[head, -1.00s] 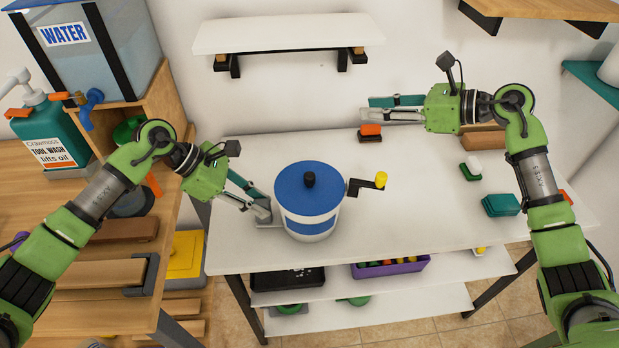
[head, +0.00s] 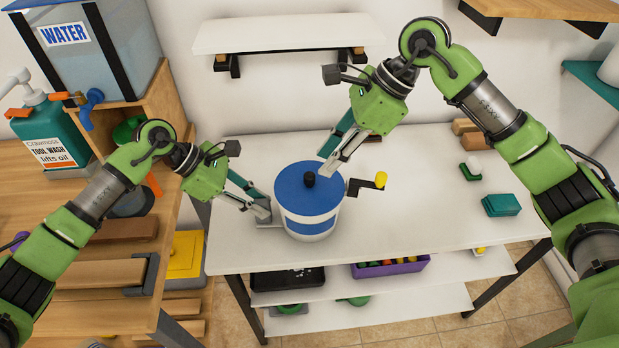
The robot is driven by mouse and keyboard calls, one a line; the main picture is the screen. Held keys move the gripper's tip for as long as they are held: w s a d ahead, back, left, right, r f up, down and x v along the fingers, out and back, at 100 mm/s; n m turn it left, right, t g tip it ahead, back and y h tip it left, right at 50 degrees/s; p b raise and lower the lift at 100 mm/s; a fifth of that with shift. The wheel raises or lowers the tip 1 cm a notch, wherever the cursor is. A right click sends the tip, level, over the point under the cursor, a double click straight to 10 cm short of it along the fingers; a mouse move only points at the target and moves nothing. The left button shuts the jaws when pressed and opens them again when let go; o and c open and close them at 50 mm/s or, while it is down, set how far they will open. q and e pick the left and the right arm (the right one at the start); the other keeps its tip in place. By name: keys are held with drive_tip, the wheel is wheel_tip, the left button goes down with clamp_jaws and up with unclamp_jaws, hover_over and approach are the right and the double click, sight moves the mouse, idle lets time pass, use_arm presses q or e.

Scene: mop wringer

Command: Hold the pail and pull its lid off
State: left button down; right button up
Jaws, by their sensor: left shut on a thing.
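The pail (head: 310,229) is white with a blue band and stands upright on the white table. Its blue lid (head: 292,190) sits on top, with a black knob (head: 309,180) in the middle. A dark crank with a yellow knob (head: 380,179) sticks out on its right side. My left gripper (head: 263,213) is shut at the pail's left side, on a grey part low on the pail; the exact grip is partly hidden by the fingers. My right gripper (head: 328,168) is open and empty, pointing down-left just above the lid's back right edge, apart from the knob.
A green-and-white brush (head: 471,170) and a teal block (head: 501,204) lie on the right of the white table (head: 420,215). A white wall shelf (head: 285,36) hangs behind. A wooden bench with a water tank (head: 90,40) stands at left. The table's front right is clear.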

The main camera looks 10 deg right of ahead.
sight(314, 174)
drive_tip(key=shift+x, duration=3)
clamp_jaws()
